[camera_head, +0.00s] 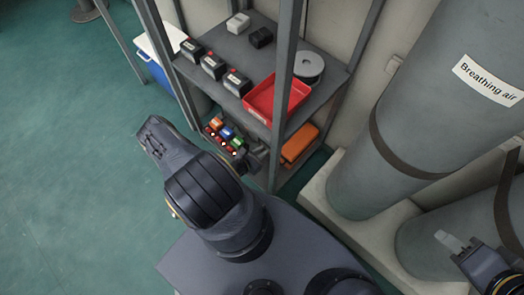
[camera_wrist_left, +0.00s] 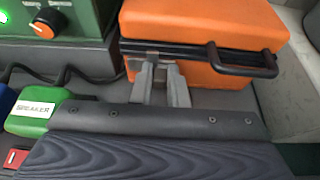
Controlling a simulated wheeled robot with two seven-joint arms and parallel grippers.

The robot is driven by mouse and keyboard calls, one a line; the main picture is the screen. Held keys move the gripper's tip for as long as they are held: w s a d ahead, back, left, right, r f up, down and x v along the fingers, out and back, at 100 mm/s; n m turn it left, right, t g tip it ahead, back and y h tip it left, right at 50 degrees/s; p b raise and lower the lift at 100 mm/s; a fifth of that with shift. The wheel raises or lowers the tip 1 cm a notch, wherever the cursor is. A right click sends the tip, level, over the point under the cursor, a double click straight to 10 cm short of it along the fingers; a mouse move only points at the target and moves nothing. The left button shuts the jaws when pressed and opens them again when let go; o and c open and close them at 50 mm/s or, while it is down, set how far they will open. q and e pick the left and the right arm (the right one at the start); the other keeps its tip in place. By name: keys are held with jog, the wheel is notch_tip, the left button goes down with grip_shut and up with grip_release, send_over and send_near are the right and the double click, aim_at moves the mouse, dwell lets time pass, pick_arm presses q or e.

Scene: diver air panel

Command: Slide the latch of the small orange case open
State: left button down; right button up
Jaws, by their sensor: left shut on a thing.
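The small orange case (camera_head: 300,145) lies on the lower shelf of the rack in the head view. In the left wrist view the orange case (camera_wrist_left: 205,32) fills the upper right, with its lid closed and a black handle (camera_wrist_left: 240,62) on its front. The latch (camera_wrist_left: 153,57) is a small grey piece on the front seam, partly hidden by my fingers. My left gripper (camera_wrist_left: 160,82) is shut on the latch, its two grey fingers pointing at the case front. My right gripper (camera_head: 460,244) is at the lower right of the head view, away from the rack; its finger gap is unclear.
A green box (camera_wrist_left: 75,25) with an orange knob stands left of the case. A green block labelled "SPEAKER" (camera_wrist_left: 35,117) is nearer. A rack post (camera_head: 285,75) and the upper shelf with a red tray (camera_head: 262,100) are close by.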

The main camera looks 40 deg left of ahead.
pick_arm(q)
jog(key=shift+d, duration=0.2)
jog(key=c, duration=1.4)
grip_release()
jog(key=shift+s, duration=0.1)
jog(key=p+v, duration=0.2)
jog(key=v, duration=0.4)
jog(key=shift+s+a+r, duration=0.1)
jog(key=shift+r, duration=0.05)
jog(key=shift+s+r, duration=0.2)
jog(key=shift+s, duration=0.5)
